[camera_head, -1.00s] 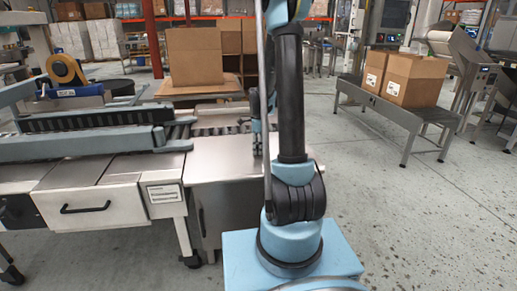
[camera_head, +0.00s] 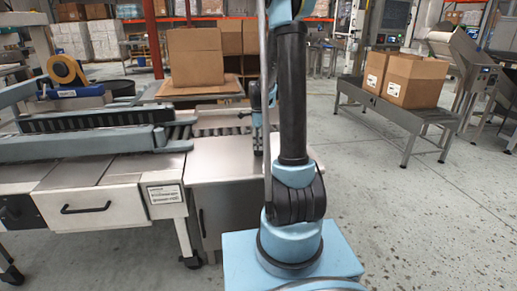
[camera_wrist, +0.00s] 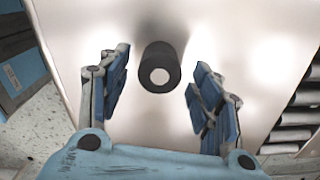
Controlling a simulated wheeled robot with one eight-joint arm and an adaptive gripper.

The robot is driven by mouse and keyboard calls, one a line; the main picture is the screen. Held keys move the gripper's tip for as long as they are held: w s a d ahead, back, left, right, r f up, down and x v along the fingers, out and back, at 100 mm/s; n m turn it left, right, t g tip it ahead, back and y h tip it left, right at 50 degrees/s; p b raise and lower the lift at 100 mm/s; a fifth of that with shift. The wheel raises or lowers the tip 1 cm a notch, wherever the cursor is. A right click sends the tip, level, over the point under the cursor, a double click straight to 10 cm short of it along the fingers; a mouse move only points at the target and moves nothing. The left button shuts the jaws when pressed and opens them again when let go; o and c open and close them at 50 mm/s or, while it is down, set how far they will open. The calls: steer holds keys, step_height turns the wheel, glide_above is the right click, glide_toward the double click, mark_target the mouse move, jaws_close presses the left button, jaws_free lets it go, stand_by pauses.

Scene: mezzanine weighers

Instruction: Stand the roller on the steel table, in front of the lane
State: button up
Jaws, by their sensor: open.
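The roller (camera_wrist: 163,50) is a short black cylinder with a pale round end, seen end-on from above in the wrist view. It appears to stand upright on the steel table (camera_wrist: 255,60), apart from both fingers. My gripper (camera_wrist: 158,92) is open, with one finger on each side of the roller. In the head view the steel table (camera_head: 220,166) is the bare plate left of my arm. My arm hides part of it there, and I cannot make out the roller in that view.
The lane's metal rollers (camera_wrist: 300,118) run along the right in the wrist view. A large cardboard box (camera_head: 195,57) stands behind the table. A low bench (camera_head: 395,113) with two boxes is at the right. The floor between is clear.

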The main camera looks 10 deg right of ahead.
mark_target(258, 144)
step_height(258, 144, up, 8)
steer(key=shift+r, duration=0.15)
steer(key=s+r+n+t, duration=0.1)
steer(key=s+r+n, duration=0.1)
steer(key=s+n, duration=0.5)
steer(key=s+r+n, duration=0.2)
steer(key=s+n, duration=0.1)
steer(key=s, duration=0.9)
steer(key=s+f+n, duration=0.4)
steer(key=s+n, duration=0.1)
steer(key=s, duration=0.3)
steer(key=s+f+n+t, duration=0.1)
steer(key=s+f+n, duration=0.3)
steer(key=s, duration=0.3)
steer(key=shift+s+f+n, duration=0.15)
steer(key=shift+s+n, duration=0.2)
steer(key=shift+n, duration=0.55)
steer(key=shift+d, duration=0.1)
